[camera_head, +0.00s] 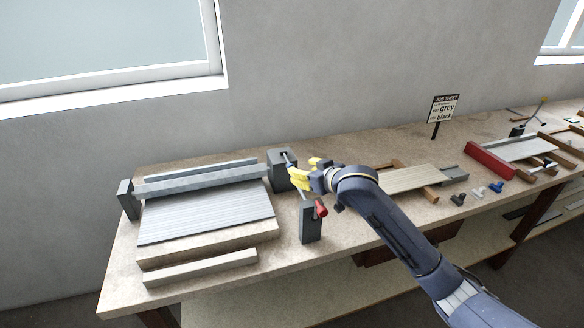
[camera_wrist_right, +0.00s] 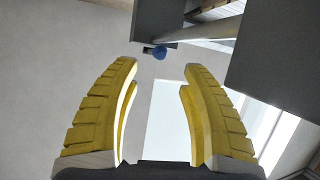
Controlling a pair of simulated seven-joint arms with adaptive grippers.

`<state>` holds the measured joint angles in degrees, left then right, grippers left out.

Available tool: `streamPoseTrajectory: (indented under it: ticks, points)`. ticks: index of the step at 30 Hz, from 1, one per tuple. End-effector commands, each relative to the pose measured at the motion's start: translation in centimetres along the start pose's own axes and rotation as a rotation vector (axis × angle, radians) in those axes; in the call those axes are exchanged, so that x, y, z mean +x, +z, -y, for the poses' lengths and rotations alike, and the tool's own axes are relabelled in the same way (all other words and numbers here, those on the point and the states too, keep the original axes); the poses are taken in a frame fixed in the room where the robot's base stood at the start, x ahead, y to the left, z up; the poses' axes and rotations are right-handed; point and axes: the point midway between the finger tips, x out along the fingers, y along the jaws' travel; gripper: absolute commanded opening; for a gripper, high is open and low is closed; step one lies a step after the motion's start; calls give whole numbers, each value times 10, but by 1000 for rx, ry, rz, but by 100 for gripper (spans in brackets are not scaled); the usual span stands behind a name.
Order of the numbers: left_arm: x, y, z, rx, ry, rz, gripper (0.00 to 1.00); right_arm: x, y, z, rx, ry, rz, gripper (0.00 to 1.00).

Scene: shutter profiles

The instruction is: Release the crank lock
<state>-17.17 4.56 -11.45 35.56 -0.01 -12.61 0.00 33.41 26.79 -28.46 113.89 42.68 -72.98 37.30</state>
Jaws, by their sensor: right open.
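My right gripper (camera_head: 299,174) is at the right end of the shutter roller, beside a dark grey block (camera_head: 282,180). Its yellow fingers are open. In the right wrist view, a small blue knob (camera_wrist_right: 160,52) on a short pin shows just beyond the gap between the fingertips, not clasped. I take this knob to be the crank lock; in the head view it is small and largely lost beside the fingers. A red crank handle (camera_head: 321,208) sits close to the dark post (camera_head: 311,222) below the gripper. My left gripper is out of view.
A shutter roller (camera_head: 205,180) spans two dark blocks behind a ribbed grey panel (camera_head: 205,215). A pale bar (camera_head: 200,267) lies in front. A job sheet sign (camera_head: 444,108), a slatted panel (camera_head: 415,179) and a red block (camera_head: 490,161) stand farther right.

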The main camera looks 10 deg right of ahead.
Motion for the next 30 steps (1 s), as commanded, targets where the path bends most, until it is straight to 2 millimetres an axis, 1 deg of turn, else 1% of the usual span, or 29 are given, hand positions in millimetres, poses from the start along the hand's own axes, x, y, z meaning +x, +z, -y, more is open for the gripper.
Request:
streamPoseTrajectory:
  ticks: [1,6,12,19,30]
  points:
    - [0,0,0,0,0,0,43,10,0,0,2,0,1,45]
    - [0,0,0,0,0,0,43,38,0,0,2,0,1,45]
    - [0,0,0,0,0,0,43,61,-1,0,1,0,0,45]
    - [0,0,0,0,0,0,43,74,0,0,1,0,-1,45]
    - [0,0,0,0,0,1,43,76,0,0,0,1,0,45]
